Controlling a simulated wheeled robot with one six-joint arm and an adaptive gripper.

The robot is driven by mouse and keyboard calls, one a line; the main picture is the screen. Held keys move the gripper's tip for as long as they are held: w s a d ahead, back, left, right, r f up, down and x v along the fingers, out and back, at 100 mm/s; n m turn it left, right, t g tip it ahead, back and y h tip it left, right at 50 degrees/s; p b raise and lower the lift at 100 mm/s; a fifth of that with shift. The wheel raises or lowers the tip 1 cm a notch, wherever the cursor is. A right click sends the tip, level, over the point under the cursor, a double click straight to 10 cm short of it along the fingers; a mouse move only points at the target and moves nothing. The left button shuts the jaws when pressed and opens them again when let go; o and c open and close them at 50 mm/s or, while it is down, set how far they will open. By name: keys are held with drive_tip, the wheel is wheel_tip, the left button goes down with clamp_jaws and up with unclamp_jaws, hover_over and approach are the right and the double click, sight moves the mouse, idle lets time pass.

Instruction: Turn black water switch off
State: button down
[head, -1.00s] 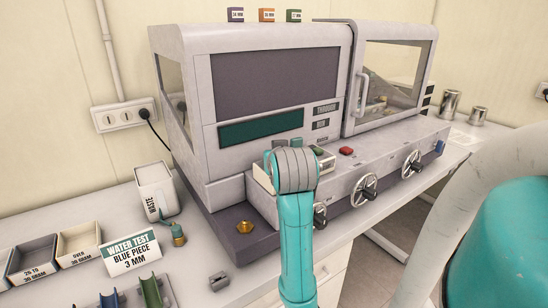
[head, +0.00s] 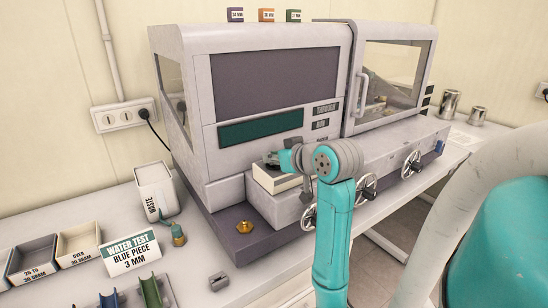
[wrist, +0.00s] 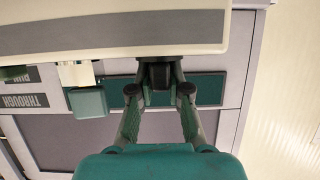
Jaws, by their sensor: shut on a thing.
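My gripper (head: 274,158) is at the small pale box (head: 277,183) on the front ledge of the machine, and my arm reaches in from the right. In the wrist view my gripper (wrist: 159,78) has its two fingers closed in on the black water switch (wrist: 160,72), one on each side. The switch sits at the edge of the pale box (wrist: 120,30), and part of it is hidden by the fingertips. A green switch (wrist: 87,101) stands beside it in the wrist view, apart from my fingers. In the head view the switches are mostly hidden by my gripper.
The grey testing machine (head: 265,85) stands behind the box, with a dark green display (head: 260,127). Handwheels (head: 411,164) stick out along its front. A brass nut (head: 244,227) lies on the base at left. A white waste bin (head: 155,190) and a sign (head: 130,254) are further left.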

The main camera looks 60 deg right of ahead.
drive_tip(key=c, duration=1.1)
unclamp_jaws()
drive_tip(key=shift+r, duration=5)
